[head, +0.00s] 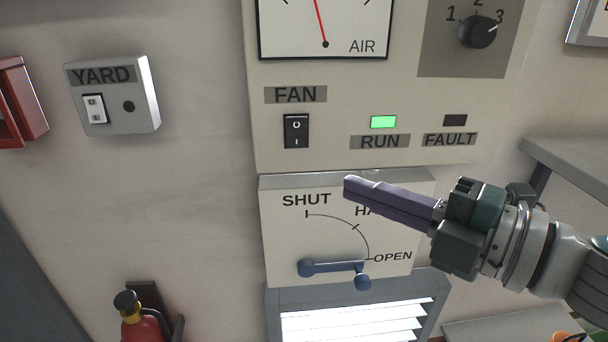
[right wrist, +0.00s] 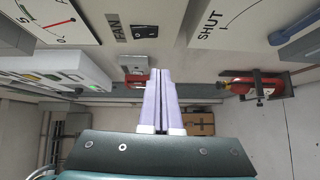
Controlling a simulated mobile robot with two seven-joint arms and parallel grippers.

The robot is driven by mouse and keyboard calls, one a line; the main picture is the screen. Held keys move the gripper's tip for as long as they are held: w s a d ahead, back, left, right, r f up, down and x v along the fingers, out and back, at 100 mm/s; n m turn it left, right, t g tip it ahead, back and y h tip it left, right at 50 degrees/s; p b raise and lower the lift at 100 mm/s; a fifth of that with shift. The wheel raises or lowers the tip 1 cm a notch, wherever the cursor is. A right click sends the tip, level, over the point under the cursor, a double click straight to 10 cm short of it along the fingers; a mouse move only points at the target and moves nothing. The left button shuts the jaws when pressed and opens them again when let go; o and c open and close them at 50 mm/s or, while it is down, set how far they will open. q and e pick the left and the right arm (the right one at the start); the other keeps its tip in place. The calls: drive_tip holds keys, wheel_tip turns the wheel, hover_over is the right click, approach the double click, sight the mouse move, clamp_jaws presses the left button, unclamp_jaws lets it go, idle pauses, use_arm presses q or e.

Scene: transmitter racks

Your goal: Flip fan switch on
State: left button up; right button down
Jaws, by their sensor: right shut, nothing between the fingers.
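The fan switch (head: 296,131) is a black rocker marked O above and I below, under the FAN label (head: 295,95) on the beige panel. It also shows near the top of the right wrist view (right wrist: 145,32). The RUN lamp (head: 383,122) is lit green; the FAULT lamp (head: 455,120) is dark. My right gripper (head: 348,186) is shut and empty, its fingertips below and right of the switch, in front of the damper plate's top edge and apart from the switch. It also shows in the right wrist view (right wrist: 161,72). My left gripper is not in view.
Below the panel, a damper plate (head: 280,235) carries a blue lever (head: 335,267) pointing towards OPEN. A rotary knob (head: 478,32) is at upper right. A YARD switch box (head: 140,100) and a fire extinguisher (head: 140,322) are at left.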

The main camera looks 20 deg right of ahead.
drive_tip(key=v, duration=0.3)
drive_tip(key=shift+s+f, duration=0.15)
drive_tip(key=shift+f, duration=0.1)
